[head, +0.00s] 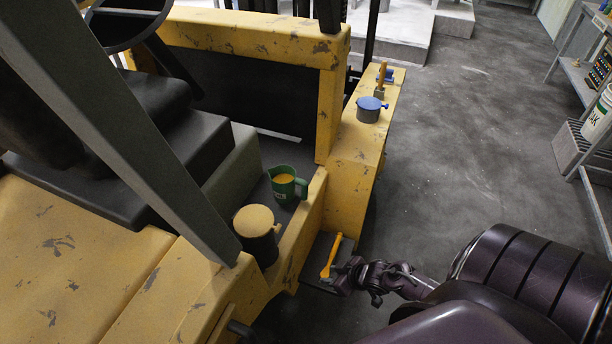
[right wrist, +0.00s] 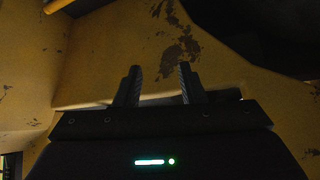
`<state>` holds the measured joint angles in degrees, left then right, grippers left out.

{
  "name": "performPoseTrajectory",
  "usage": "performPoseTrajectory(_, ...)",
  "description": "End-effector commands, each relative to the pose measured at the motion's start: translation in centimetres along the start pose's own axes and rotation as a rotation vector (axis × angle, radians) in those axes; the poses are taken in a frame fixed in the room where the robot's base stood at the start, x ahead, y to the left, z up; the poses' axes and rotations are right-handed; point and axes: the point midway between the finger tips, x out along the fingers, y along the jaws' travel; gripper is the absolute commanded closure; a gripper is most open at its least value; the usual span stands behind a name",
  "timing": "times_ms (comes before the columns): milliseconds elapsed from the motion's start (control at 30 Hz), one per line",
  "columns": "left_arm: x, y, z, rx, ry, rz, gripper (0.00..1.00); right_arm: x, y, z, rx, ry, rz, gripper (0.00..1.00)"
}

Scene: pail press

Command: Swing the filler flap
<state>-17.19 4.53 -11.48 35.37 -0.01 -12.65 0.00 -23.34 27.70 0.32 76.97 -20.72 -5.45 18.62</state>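Two capped necks stand on the yellow vehicle, and I cannot tell for certain which one bears the filler flap. One is a grey neck with a blue lid (head: 369,104) and a small side tab, on the right-hand yellow ledge. The other is a dark cylinder with a yellow round lid (head: 254,219), nearer to me; both lids look closed. My right gripper (head: 346,270) is low beside the vehicle's step, below and apart from both. In the right wrist view its two fingers (right wrist: 160,72) are apart with nothing between them, facing scuffed yellow bodywork. My left gripper is out of view.
A yellow-orange handle (head: 331,256) rises from the dark step (head: 318,276) close to my right gripper. An orange-handled piece (head: 381,78) is at the ledge's far end. Open floor (head: 460,140) lies right of the vehicle.

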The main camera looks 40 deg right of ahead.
Motion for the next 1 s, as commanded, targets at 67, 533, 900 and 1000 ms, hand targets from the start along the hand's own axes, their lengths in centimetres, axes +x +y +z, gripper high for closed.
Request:
performPoseTrajectory(67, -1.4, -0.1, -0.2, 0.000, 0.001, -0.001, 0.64, -2.6, 0.5, -5.5, -0.042, 0.069, -0.035, 0.64)
performPoseTrajectory(533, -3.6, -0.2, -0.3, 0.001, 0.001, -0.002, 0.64, -10.9, -2.7, -19.9, -0.201, 0.238, -0.212, 0.64)
performPoseTrajectory(900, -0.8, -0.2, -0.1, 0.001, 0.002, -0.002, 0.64, -8.7, -3.2, -20.1, -0.205, 0.244, -0.214, 0.64)
performPoseTrajectory(1000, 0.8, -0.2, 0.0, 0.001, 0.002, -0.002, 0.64, -7.3, -3.5, -20.3, -0.206, 0.244, -0.214, 0.64)
